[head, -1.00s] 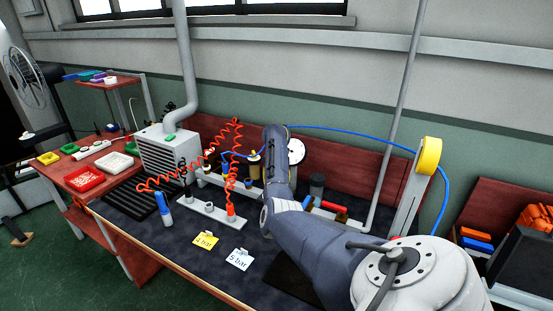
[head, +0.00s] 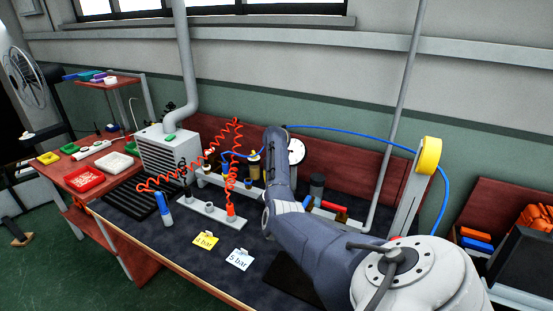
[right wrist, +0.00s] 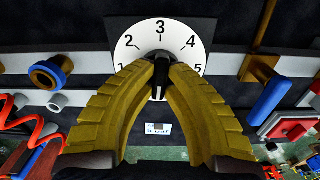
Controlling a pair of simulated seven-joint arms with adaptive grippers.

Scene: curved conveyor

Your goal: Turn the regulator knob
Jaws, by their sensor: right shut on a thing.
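The regulator dial (right wrist: 132,42) is a white disc with black numbers 1 to 5, facing the right wrist view. The black regulator knob (right wrist: 160,75) stands at its centre, roughly upright under the 3; its exact reading is hard to tell. My right gripper (right wrist: 162,64) has two ribbed yellow fingers shut on the knob from both sides. In the head view the dial (head: 297,151) shows beside my right arm, which hides the knob and the gripper. My left gripper is in neither view.
A "4 bar" card (head: 205,240) and a "5 bar" card (head: 239,259) lie on the dark bench mat. Red coiled hoses (head: 233,160) hang left of my arm. A blue hose (head: 350,133) runs to a yellow reel (head: 429,155). A grey box (head: 168,152) stands behind left.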

